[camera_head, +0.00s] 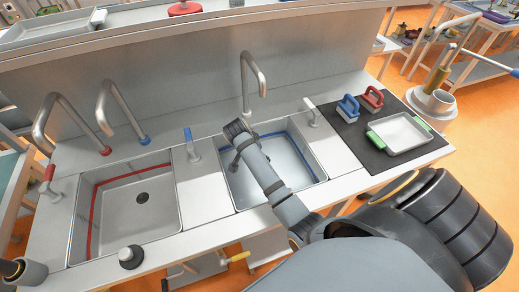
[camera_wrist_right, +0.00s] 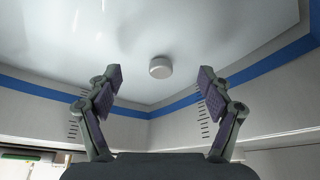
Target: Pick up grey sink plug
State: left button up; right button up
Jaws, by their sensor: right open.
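A small light-grey round plug (camera_wrist_right: 160,67) stands on the floor of the sink with the blue stripe (camera_wrist_right: 188,101), in the right wrist view. My right gripper (camera_wrist_right: 159,77) is open, its two dark fingers apart on either side of the plug in the picture; no contact shows. In the head view my right arm reaches over the blue-striped sink (camera_head: 296,160), with the right gripper (camera_head: 236,162) over its left part. The plug is hidden there behind the arm or too small to make out. My left gripper is not in view.
The left sink (camera_head: 120,212) has a red stripe and a dark drain. A black round piece with a grey knob (camera_head: 130,256) sits on the front counter edge. Curved faucets (camera_head: 255,75) rise behind. A white tray (camera_head: 400,133) and two brushes (camera_head: 348,107) lie on a black mat at right.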

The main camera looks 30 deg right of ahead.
jog(key=x, duration=0.5)
jog(key=shift+w+p, duration=0.1)
jog(key=shift+p, duration=0.3)
jog(key=c, duration=1.3)
